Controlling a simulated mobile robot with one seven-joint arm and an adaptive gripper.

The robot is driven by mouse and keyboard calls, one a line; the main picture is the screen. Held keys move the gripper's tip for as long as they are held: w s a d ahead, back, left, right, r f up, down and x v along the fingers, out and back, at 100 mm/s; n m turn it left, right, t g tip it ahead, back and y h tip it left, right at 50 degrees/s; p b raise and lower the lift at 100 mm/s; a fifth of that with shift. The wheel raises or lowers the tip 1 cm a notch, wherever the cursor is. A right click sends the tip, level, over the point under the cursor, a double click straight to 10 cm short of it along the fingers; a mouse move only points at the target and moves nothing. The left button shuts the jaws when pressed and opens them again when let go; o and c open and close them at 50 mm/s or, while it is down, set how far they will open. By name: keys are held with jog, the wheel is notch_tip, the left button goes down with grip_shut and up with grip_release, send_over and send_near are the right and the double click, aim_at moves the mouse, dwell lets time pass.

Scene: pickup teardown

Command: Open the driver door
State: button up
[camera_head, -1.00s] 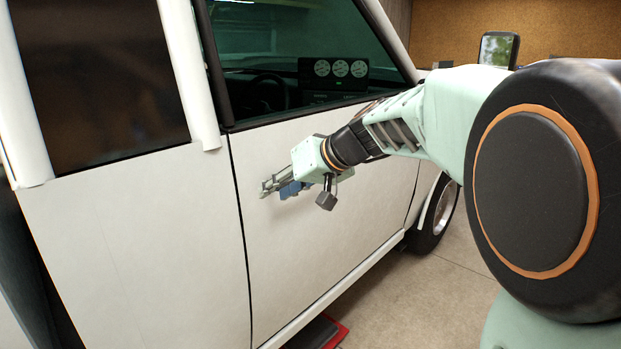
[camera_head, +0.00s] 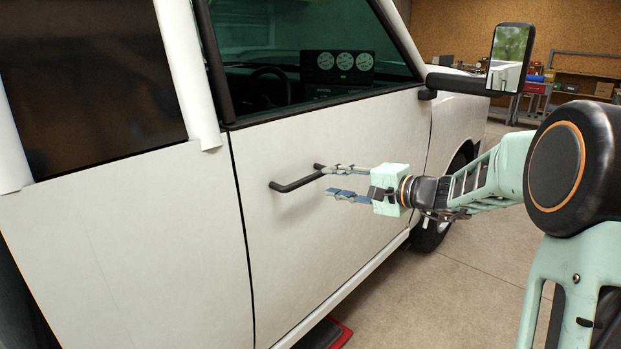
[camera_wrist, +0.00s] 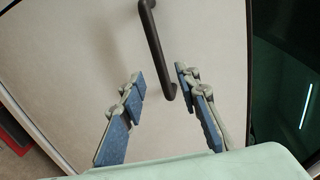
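The white driver door (camera_head: 330,250) sits flush with the body, its rear seam a thin dark line. Its dark bar handle (camera_head: 295,184) stands out below the window. My gripper (camera_head: 326,181) is open and empty at the handle's front end, fingers pointing left, the upper fingertip close to that end. In the wrist view the handle (camera_wrist: 155,45) runs from the top down to the gap between the blue-padded fingers of my gripper (camera_wrist: 158,78), its lower end nearer the right finger. I cannot tell whether it touches.
The side mirror (camera_head: 509,60) sticks out above my arm. The rear door panel (camera_head: 120,250) is to the left. A red-edged thing (camera_head: 340,335) lies on the floor under the sill. Open floor (camera_head: 470,270) is at the right, with shelves (camera_head: 585,75) behind.

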aim_at(312, 179)
jog(key=p+x, duration=0.1)
jog(key=x, duration=0.7)
jog(key=shift+w+a, duration=0.2)
jog(key=shift+a, duration=0.1)
grip_shut()
